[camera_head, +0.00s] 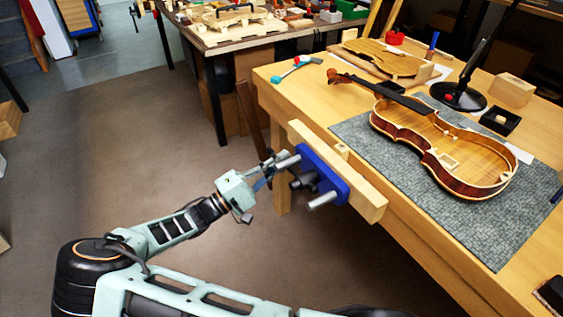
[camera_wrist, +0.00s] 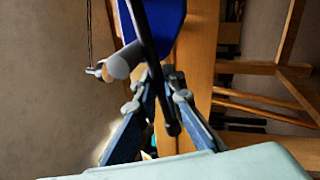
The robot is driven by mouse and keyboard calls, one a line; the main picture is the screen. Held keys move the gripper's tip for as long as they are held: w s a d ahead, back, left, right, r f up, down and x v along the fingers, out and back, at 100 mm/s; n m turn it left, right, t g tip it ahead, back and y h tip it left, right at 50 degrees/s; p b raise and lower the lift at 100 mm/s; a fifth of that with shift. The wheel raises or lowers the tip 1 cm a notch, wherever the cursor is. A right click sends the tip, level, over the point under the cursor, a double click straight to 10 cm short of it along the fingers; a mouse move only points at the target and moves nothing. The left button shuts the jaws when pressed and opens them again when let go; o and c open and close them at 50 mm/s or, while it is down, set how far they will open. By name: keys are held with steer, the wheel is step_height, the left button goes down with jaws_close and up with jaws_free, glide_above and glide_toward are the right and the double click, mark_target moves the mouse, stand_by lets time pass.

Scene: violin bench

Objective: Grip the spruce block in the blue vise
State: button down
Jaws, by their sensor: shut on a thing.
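The blue vise (camera_head: 324,172) is on the bench's front edge, with a long wooden front jaw (camera_head: 365,192), steel rods and a dark screw hub (camera_head: 303,182). A small pale block (camera_head: 342,149), which looks like the spruce block, sits at the gap between the wooden jaw and the bench; I cannot tell how tightly it is held. My gripper (camera_head: 268,174) is at the vise's left front. In the wrist view, my gripper's fingers (camera_wrist: 164,88) close around the vise's dark handle bar (camera_wrist: 154,50), whose end shows below them. The blue vise plate (camera_wrist: 166,22) is behind.
A violin body (camera_head: 450,155) lies on a grey mat (camera_head: 475,225) on the bench. A larger wooden block (camera_head: 512,90), a black lamp base (camera_head: 458,96) and a small hammer (camera_head: 297,68) are also there. Open floor lies left of the bench.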

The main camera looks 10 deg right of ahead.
steer(key=shift+a, duration=0.3)
steer(key=c, duration=2.1)
jaws_free()
steer(key=shift+a, duration=0.15)
steer(key=shift+o, duration=0.4)
steer(key=shift+d, duration=0.2)
steer(key=v, duration=1.2)
steer(key=shift+c, duration=0.3)
